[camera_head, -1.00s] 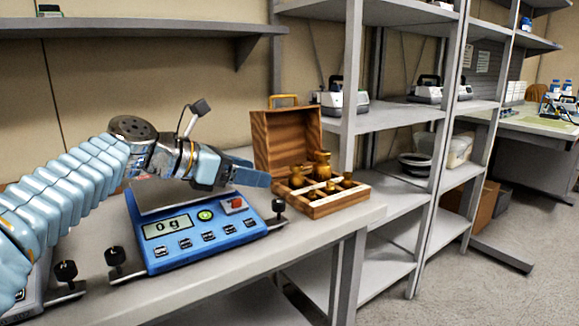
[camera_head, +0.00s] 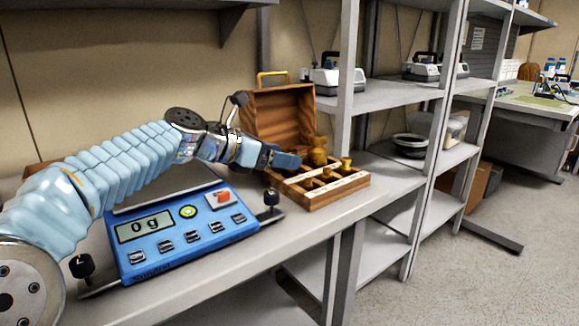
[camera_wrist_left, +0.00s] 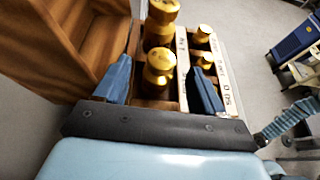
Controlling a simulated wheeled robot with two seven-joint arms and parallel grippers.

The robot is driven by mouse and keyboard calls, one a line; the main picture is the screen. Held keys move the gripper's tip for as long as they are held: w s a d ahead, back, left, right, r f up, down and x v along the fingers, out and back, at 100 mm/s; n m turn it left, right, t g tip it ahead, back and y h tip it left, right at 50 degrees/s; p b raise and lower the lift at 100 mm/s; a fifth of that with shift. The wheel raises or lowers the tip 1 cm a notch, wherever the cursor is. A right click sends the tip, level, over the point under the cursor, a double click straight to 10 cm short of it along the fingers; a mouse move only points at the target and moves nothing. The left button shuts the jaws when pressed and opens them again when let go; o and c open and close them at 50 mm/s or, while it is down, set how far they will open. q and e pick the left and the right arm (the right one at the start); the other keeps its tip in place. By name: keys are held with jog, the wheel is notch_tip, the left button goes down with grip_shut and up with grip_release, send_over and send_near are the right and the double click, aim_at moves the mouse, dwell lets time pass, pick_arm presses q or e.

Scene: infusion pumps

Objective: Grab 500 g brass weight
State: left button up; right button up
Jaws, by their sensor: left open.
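An open wooden box (camera_head: 335,190) of brass weights stands at the bench's right end, its lid raised. My left gripper (camera_head: 288,160) is over the box's left side. In the left wrist view its two blue fingers (camera_wrist_left: 161,80) are apart, one on each side of a brass weight (camera_wrist_left: 159,68); I cannot tell whether they touch it. A larger brass weight (camera_wrist_left: 162,22) stands just beyond, also seen in the head view (camera_head: 318,152). Smaller weights (camera_wrist_left: 203,34) stand right of a labelled divider. I cannot clearly read which weight is 500 g. My right gripper is not in view.
A blue scale (camera_head: 185,232) reading 0 g sits on the bench under my left arm. The raised lid (camera_head: 280,115) stands close behind the gripper. Grey shelves (camera_head: 385,95) with devices stand to the right.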

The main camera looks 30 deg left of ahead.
pick_arm(q)
jog(key=x, duration=0.3)
jog(key=shift+w+f, duration=0.1)
jog(key=shift+w, duration=0.05)
grip_shut()
